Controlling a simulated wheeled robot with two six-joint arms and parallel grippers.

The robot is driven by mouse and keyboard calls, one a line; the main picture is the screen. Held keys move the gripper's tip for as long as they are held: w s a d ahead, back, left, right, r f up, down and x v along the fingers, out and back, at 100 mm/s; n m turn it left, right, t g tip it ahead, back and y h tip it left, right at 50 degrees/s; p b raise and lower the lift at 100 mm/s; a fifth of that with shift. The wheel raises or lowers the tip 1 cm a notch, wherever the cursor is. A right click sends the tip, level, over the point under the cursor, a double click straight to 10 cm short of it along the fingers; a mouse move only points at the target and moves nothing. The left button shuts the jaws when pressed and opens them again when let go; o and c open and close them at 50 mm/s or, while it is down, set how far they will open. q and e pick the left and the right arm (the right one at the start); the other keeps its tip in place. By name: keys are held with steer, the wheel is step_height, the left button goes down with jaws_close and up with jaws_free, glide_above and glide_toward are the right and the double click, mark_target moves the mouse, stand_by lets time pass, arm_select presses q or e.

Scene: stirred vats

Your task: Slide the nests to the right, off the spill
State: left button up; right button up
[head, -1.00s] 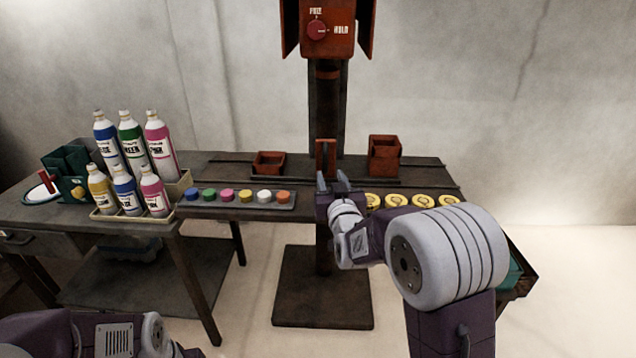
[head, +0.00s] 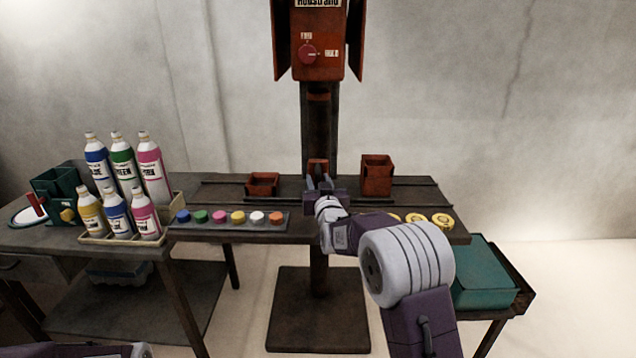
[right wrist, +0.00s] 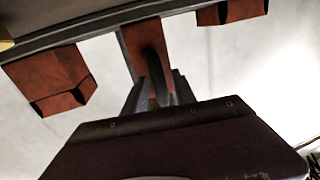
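Two rust-red box-shaped nests stand on the railed bench top: a low one (head: 262,184) left of the post and a taller one (head: 377,176) to its right. A red upright piece (head: 318,167) stands between them in front of the post; it also shows in the right wrist view (right wrist: 147,42). My right gripper (head: 319,184) is at that upright piece, its fingers apart; they also show in the right wrist view (right wrist: 160,92). Contact cannot be told. No spill can be made out. My left gripper is out of view.
Paint bottles (head: 122,175) in a rack stand at the left, with a row of coloured pots (head: 238,217) in front. Yellow discs (head: 442,220) lie at the front right, partly behind my right arm. A teal box (head: 484,275) stands lower right. The rail right of the tall nest looks clear.

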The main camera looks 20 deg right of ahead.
jaws_close()
stand_by(1.2)
